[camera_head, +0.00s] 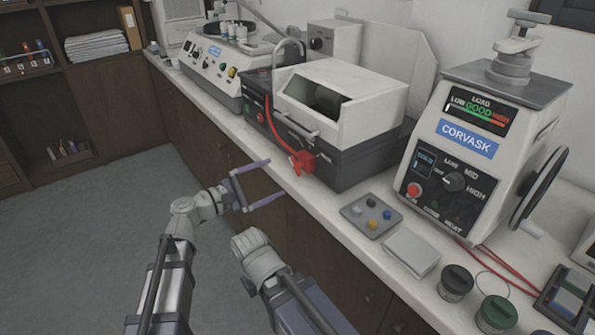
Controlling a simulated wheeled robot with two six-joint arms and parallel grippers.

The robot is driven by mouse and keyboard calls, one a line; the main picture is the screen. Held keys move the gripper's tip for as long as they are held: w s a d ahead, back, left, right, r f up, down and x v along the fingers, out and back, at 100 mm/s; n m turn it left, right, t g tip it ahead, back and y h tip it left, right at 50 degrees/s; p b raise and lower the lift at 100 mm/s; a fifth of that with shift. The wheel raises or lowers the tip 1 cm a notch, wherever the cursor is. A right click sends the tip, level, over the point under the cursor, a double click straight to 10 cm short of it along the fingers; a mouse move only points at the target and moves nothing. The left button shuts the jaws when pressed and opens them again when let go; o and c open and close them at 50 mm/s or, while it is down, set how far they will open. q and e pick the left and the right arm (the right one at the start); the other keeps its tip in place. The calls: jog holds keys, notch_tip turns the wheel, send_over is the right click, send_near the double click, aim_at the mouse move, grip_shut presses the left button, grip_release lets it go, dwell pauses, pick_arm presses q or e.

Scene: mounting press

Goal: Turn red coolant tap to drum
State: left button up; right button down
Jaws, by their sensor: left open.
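I cannot make out a drum.
The white counter (345,238) runs diagonally. On it are a tray with coloured discs (371,215), a white block (412,252), a Corvask press (480,140), and dark jars (455,282). Another Corvask machine (212,72) stands farther left. The grey floor (75,245) is clear.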

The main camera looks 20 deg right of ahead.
aim_at(294, 167)
pick_arm(q)
jog(key=shift+r+x, duration=0.15)
jog(key=shift+x, duration=1.8)
jog(key=shift+r+x, duration=0.1)
jog(key=shift+x, duration=1.85)
jog(key=shift+w, duration=0.15)
jog(key=c, duration=1.3)
